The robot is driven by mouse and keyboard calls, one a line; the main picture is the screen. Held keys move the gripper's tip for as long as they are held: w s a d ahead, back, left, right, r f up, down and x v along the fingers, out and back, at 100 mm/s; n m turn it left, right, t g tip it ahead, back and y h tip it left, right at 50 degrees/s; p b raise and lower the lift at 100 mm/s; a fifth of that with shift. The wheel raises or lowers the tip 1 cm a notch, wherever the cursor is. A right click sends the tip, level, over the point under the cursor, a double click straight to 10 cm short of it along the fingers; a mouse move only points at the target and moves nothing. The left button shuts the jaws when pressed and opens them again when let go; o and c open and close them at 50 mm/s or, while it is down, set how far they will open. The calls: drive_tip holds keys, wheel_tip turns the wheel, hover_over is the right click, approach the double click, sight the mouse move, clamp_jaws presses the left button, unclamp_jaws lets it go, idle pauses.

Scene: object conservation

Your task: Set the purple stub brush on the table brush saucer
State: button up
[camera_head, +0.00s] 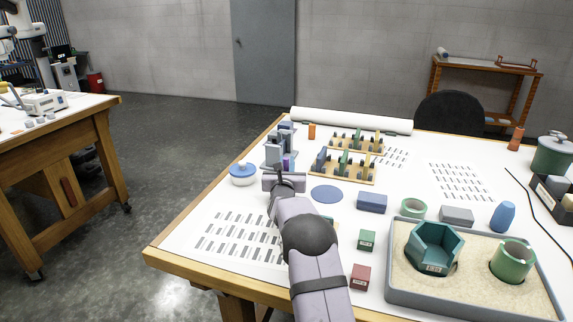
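A small purple piece (289,162), perhaps the purple stub brush, shows at the near right of a cluster of grey-purple upright blocks (274,153). My gripper (284,178) is just in front of this cluster, low over the table. Its fingers are too small and hidden to show whether it is open or shut, or whether it touches the purple piece. A flat round blue disc (326,194), perhaps the brush saucer, lies on the table right of my gripper, with nothing on it. My arm hides part of the table in front.
A white round pot with a blue top (243,174) stands left of my gripper. Wooden racks (342,171) stand behind the disc. A blue block (372,202), a green box (367,240), a red box (360,277) and a sand tray (391,275) stand to the right.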

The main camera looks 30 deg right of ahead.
sight(286, 170)
drive_tip(key=o, duration=1)
drive_tip(key=shift+b+v, duration=1.4)
drive_tip(key=shift+v, duration=2.25)
drive_tip(key=shift+r+p, duration=0.65)
drive_tip(key=shift+r, duration=2.9)
